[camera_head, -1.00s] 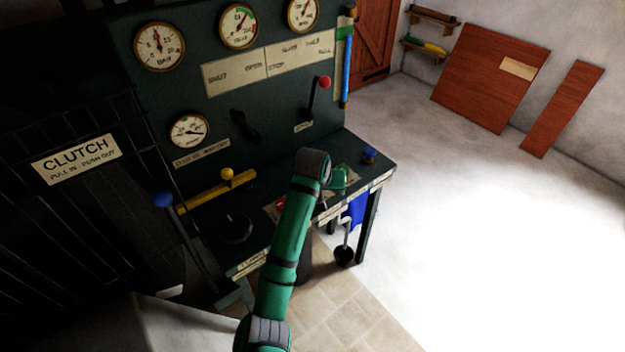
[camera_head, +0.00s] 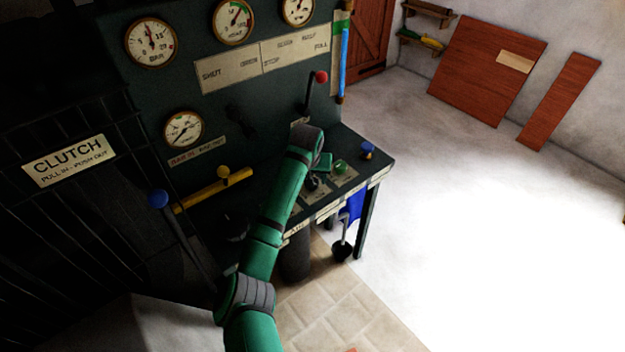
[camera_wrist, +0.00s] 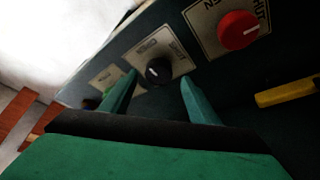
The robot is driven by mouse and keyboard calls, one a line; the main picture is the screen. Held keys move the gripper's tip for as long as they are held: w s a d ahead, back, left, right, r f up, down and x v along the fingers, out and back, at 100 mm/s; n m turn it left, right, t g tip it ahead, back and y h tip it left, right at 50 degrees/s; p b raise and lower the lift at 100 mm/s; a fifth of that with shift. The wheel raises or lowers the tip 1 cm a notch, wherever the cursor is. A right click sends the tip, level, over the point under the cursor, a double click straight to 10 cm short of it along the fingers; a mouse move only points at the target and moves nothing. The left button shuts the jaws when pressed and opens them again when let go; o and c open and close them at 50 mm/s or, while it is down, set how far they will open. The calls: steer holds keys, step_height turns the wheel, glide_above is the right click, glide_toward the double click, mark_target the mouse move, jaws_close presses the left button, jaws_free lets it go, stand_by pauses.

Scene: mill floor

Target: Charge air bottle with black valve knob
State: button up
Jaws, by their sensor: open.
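The black valve knob (camera_wrist: 158,71) has a white pointer mark and sits on a pale label plate in the wrist view. My gripper (camera_wrist: 159,78) is open, with one teal finger to each side of the knob in that picture. The fingers look apart from it; I cannot tell the remaining distance. In the head view a dark knob (camera_head: 312,184) shows just right of my arm's end, and my fingers are mostly hidden there. A small gauge (camera_head: 183,130) sits on the panel, its label too blurred to read surely.
A red knob (camera_wrist: 237,30) is beside the black one. A green knob (camera_head: 340,167) and a blue knob (camera_head: 367,150) are farther right on the bench. A yellow bar (camera_head: 215,188), a blue-topped lever (camera_head: 159,198) and a red-topped lever (camera_head: 320,78) stand nearby. Floor at right is clear.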

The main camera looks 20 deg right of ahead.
steer(key=shift+x, duration=1.15)
steer(key=shift+s+d, duration=0.15)
steer(key=c, duration=1)
steer(key=shift+c, duration=0.2)
